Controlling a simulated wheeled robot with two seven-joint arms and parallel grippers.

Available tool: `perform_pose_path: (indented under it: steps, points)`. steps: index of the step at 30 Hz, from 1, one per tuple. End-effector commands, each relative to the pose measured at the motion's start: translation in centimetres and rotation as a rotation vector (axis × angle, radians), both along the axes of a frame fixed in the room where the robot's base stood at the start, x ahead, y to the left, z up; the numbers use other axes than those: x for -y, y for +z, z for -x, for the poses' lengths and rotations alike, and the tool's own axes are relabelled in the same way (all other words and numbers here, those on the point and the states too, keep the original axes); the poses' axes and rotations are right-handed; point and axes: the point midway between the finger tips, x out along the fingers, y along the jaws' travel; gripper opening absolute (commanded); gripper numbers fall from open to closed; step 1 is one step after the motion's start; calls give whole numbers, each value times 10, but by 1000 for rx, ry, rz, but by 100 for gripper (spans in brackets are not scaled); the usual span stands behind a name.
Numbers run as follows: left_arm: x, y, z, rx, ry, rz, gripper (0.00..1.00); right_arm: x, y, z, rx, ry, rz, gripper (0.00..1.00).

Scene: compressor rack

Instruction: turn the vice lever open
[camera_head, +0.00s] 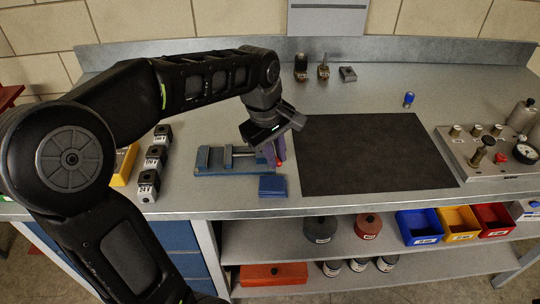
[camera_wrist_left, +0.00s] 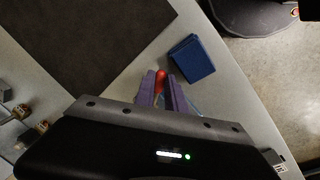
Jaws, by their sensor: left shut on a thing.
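A blue vice (camera_head: 222,161) lies on the grey bench, left of the dark mat. Its lever has a red end (camera_head: 280,164) that shows at the vice's right side. My left gripper (camera_head: 274,152) has purple fingers and reaches down over the right end of the vice. In the left wrist view the fingers (camera_wrist_left: 161,88) are closed around the lever, with its red tip (camera_wrist_left: 161,76) showing between them. The rest of the lever is hidden by the fingers and the gripper body. My right gripper is in neither view.
A small blue block (camera_head: 272,186) lies just in front of the vice, close to my left fingers. The dark mat (camera_head: 375,152) is bare. A valve panel (camera_head: 490,150) sits at the right.

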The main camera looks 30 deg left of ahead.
Motion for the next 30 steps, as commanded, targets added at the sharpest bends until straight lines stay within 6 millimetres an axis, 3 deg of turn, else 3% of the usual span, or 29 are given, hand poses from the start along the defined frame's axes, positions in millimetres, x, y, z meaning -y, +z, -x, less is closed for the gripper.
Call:
perform_pose_path:
  steps: [30]
  points:
    - [-2,0,-48,3,888,0,0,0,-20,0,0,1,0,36]
